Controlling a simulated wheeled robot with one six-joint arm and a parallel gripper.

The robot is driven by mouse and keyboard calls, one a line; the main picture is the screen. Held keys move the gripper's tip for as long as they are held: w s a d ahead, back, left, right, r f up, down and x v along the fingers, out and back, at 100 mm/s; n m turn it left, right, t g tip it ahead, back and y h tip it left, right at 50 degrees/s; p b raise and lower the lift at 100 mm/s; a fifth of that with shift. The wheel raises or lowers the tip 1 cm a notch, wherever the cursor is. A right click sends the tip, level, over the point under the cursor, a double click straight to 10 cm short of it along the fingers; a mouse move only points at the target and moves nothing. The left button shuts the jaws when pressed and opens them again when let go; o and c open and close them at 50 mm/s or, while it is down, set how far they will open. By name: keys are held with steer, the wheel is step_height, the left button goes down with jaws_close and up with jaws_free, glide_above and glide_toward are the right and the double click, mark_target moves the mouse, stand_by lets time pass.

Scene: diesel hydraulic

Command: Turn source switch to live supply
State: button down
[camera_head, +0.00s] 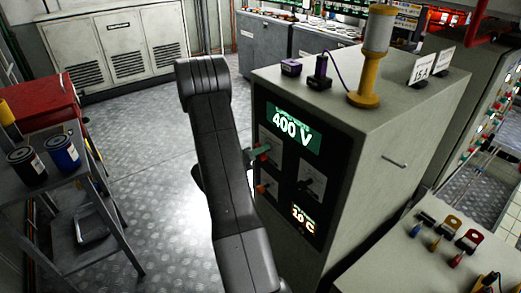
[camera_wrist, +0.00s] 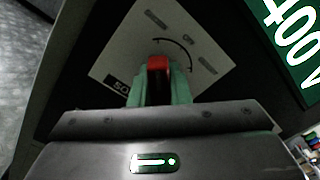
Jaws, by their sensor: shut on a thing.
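The source switch (camera_wrist: 158,66) has a red handle and sits on a light plate (camera_wrist: 118,62) with a dark arc and printed labels. In the wrist view my gripper (camera_wrist: 158,85) has its green fingers on both sides of the red handle, shut on it. In the head view my gripper (camera_head: 261,152) reaches the cabinet (camera_head: 352,200) front from the left, at the upper left switch plate. The green display (camera_head: 292,128) above reads 400 V. Much of the handle is hidden by the fingers, and the small labels are hard to read.
A cart with two cans (camera_head: 62,152) is at left; open floor lies between.

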steer(key=c, duration=1.4)
jaws_free()
steer(key=shift+o, duration=0.2)
steer(key=b+v, duration=0.1)
steer(key=v, duration=1.2)
steer(key=shift+s+a, duration=0.25)
steer(key=shift+a, duration=0.1)
steer(key=p+x, duration=0.1)
steer(key=x, duration=1.3)
steer(key=shift+a, duration=0.1)
